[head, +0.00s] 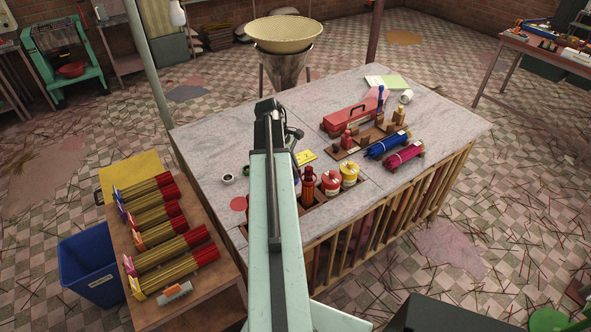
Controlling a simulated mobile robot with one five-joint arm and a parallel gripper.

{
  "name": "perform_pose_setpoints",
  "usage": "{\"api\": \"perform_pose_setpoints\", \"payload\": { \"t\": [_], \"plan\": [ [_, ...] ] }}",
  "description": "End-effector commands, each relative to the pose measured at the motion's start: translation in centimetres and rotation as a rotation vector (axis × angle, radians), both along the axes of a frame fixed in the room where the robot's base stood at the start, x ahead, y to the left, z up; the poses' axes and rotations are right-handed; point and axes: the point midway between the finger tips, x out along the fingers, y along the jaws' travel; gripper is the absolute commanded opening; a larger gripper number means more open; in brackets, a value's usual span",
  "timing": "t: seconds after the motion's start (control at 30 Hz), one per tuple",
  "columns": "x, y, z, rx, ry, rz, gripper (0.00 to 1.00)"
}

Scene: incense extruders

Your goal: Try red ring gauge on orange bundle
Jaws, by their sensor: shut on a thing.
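On the brown stand at the left lie several bundles of sticks with red ends, each with a differently coloured end tag. The bundle with the orange tag (160,232) is near the middle of the row. My gripper (275,118) is over the grey table, far from the bundles, mostly hidden by my own arm. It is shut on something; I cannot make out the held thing. I cannot pick out a red ring gauge for certain. A flat red disc (239,203) lies on the table's left part, left of my arm.
The grey table (440,120) carries a red toolbox (350,117), blue and crimson bundles, and red and yellow jars right of my arm. A large bowl (286,33) stands behind it. A blue bin (92,265) stands left of the brown stand (205,292). Sticks litter the floor.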

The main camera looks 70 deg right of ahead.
Motion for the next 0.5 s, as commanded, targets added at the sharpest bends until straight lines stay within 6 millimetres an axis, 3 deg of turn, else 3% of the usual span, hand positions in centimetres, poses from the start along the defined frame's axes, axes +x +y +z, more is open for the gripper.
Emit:
{"api": "perform_pose_setpoints", "payload": {
  "t": [0.5],
  "plan": [
    [0.0, 0.0, -1.4, 0.000, 0.000, 0.000, 0.00]
  ]
}}
